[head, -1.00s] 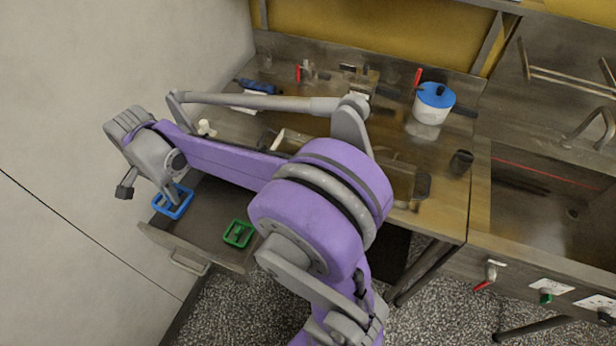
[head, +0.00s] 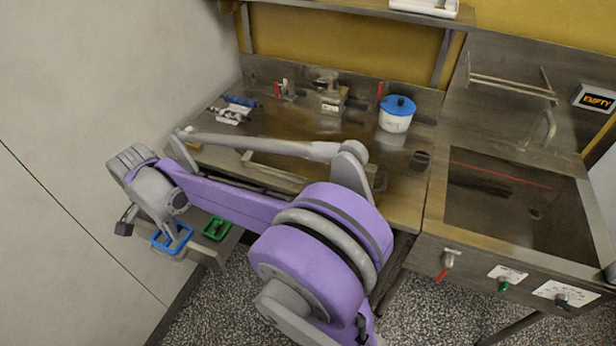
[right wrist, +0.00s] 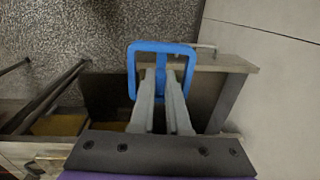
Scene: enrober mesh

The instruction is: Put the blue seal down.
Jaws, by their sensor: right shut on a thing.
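My right gripper (head: 173,234) is shut on the blue seal (head: 157,245), a rectangular blue frame. In the head view it is at the lower left, over the front part of an open drawer (head: 229,243). In the right wrist view the fingers (right wrist: 160,76) close on the seal's near part, and its blue frame (right wrist: 162,46) overlaps the drawer's front edge (right wrist: 226,63). I cannot tell its height above the drawer. A green seal (head: 217,228) lies inside the drawer, right of the blue one. My left gripper is not in view.
A pale wall (head: 80,90) stands close at left.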

